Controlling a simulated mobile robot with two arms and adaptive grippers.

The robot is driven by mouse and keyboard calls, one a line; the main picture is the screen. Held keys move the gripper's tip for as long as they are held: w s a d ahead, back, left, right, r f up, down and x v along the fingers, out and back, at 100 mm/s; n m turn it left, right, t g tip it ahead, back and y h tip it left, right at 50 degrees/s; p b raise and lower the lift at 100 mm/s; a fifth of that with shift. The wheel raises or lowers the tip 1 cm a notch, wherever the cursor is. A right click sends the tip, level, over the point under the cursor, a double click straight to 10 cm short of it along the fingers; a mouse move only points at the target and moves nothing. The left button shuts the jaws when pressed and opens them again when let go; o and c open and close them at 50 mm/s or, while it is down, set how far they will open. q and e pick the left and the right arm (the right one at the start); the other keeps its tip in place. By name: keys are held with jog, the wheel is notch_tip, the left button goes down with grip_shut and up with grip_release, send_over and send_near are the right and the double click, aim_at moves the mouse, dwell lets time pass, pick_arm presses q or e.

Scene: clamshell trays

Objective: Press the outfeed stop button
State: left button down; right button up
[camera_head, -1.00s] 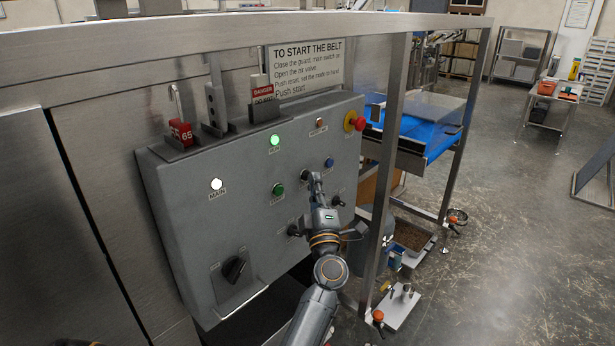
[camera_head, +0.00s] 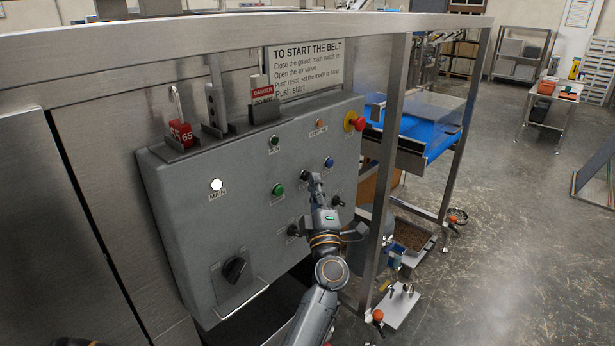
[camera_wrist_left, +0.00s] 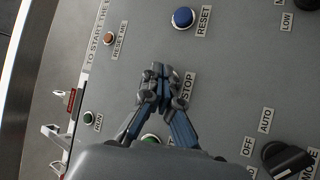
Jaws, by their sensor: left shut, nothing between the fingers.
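The grey control panel (camera_head: 235,225) fills the middle of the head view. My left gripper (camera_head: 316,178) is shut and empty, its fingertips at the panel beside the dark stop button (camera_head: 305,175). In the left wrist view the closed fingers (camera_wrist_left: 156,76) lie right beside the STOP label (camera_wrist_left: 187,88) and hide the button there. I cannot tell whether the tips touch it. The RUN lamp (camera_head: 274,142) is dark green and unlit; it also shows in the left wrist view (camera_wrist_left: 88,118). My right gripper is not in view.
A blue reset button (camera_head: 329,163), a green button (camera_head: 278,189) and dark knobs surround the gripper closely. A red emergency knob (camera_head: 359,124) is at the upper right. The white MAIN lamp (camera_head: 217,185) is lit. A steel post (camera_head: 388,180) stands just right of the panel.

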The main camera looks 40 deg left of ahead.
pick_arm(q)
jog(key=shift+s+d, duration=0.1)
jog(key=shift+d, duration=0.4)
jog(key=shift+s+d, duration=0.15)
jog(key=shift+d, duration=2.35)
